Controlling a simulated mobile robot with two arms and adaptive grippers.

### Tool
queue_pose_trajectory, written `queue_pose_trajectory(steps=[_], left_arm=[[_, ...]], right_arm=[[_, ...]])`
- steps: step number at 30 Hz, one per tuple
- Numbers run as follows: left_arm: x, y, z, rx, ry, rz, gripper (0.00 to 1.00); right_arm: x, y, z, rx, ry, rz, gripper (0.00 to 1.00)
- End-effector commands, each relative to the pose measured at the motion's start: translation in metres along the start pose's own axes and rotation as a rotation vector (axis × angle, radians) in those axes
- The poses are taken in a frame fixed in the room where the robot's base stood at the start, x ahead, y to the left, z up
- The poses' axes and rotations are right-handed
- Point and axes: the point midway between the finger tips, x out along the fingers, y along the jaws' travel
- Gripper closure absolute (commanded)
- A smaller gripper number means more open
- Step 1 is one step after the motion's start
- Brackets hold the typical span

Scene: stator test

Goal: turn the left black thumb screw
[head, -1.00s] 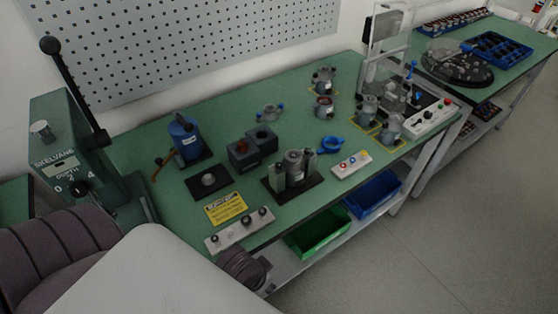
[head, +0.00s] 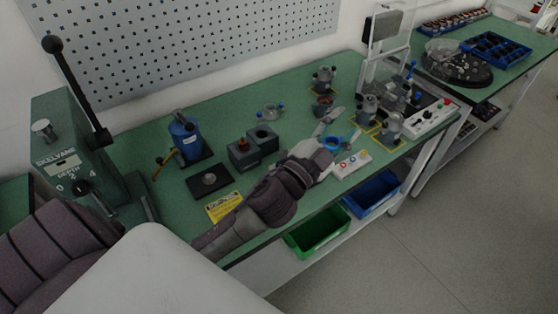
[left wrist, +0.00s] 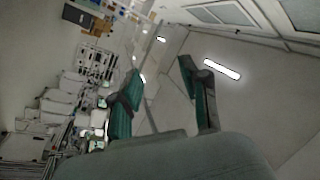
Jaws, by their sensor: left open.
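I cannot tell for sure which part is the left black thumb screw. A pale bar with several dark knobs, seen earlier at the bench's front edge, is now hidden behind my left arm. My left gripper (head: 345,124) is over the bench near the blue ring (head: 333,144), fingers spread and empty. I cannot tell how high above the bench it is. In the left wrist view its two teal and black fingers (left wrist: 162,78) are apart with nothing between them. My right gripper is not in view.
A green press (head: 62,150) with a black lever stands at the left. A blue canister (head: 186,138), a two-bore block (head: 246,152) and grey housings (head: 367,106) stand on the bench. A button box (head: 351,163) lies near the front edge. Green (head: 318,230) and blue bins (head: 372,194) sit below.

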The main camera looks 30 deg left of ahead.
Motion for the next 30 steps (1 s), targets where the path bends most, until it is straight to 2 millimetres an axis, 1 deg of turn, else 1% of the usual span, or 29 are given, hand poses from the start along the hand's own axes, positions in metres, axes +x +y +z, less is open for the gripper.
queue_pose_trajectory(steps=[1,2,3,4,5,6,7,8,9,10,11,12,14,15,17,18,20,21,24,25,27,30], left_arm=[[0.017,-0.002,-0.036,0.114,0.19,0.009,0.55],[0.022,0.002,-0.057,0.184,0.301,0.026,0.55],[0.025,0.011,-0.08,0.278,0.442,0.062,0.55],[0.025,0.019,-0.095,0.353,0.543,0.097,0.55],[0.024,0.03,-0.105,0.427,0.638,0.141,0.55],[0.021,0.045,-0.114,0.533,0.757,0.211,0.55],[0.017,0.057,-0.117,0.611,0.837,0.274,0.55],[0.014,0.068,-0.115,0.693,0.91,0.343,0.55],[0.009,0.083,-0.105,0.802,0.992,0.449,0.55],[0.005,0.091,-0.095,0.883,1.043,0.535,0.55],[0.002,0.097,-0.08,0.963,1.081,0.631,0.55],[-0.002,0.101,-0.055,1.068,1.115,0.767,0.55],[-0.006,0.096,-0.013,1.209,1.124,0.985,0.55],[-0.008,0.085,0.015,1.288,1.104,1.131,0.55],[-0.011,0.061,0.055,1.382,1.04,1.344,0.55],[-0.014,0.041,0.078,1.428,0.983,1.474,0.55],[-0.019,0.01,0.105,1.471,0.884,1.644,0.55],[-0.022,-0.009,0.118,1.488,0.821,1.737,0.55],[-0.03,-0.047,0.138,1.497,0.687,1.905,0.55],[-0.032,-0.055,0.141,1.496,0.659,1.937,0.55],[-0.036,-0.066,0.147,1.492,0.615,1.988,0.55],[-0.04,-0.066,0.153,1.487,0.596,2.014,0.55]], right_arm=[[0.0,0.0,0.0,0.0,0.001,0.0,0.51],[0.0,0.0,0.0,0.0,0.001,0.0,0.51],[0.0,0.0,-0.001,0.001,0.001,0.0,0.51],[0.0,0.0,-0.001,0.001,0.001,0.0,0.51],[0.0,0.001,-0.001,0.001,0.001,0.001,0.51],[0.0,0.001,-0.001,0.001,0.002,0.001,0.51],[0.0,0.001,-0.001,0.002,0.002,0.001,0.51],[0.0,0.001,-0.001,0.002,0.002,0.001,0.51],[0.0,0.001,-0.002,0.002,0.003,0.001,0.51],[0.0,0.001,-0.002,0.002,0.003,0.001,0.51],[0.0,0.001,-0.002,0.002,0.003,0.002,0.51],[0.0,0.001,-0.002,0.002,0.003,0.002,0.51],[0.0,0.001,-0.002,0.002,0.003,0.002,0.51],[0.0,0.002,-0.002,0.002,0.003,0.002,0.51],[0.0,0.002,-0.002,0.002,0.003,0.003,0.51],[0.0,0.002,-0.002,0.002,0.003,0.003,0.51],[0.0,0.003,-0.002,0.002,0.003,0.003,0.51],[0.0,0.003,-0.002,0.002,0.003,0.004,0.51],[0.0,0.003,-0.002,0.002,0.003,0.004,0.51],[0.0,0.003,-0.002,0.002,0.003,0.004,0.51],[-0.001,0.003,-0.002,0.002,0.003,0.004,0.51],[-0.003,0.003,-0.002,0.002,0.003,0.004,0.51]])
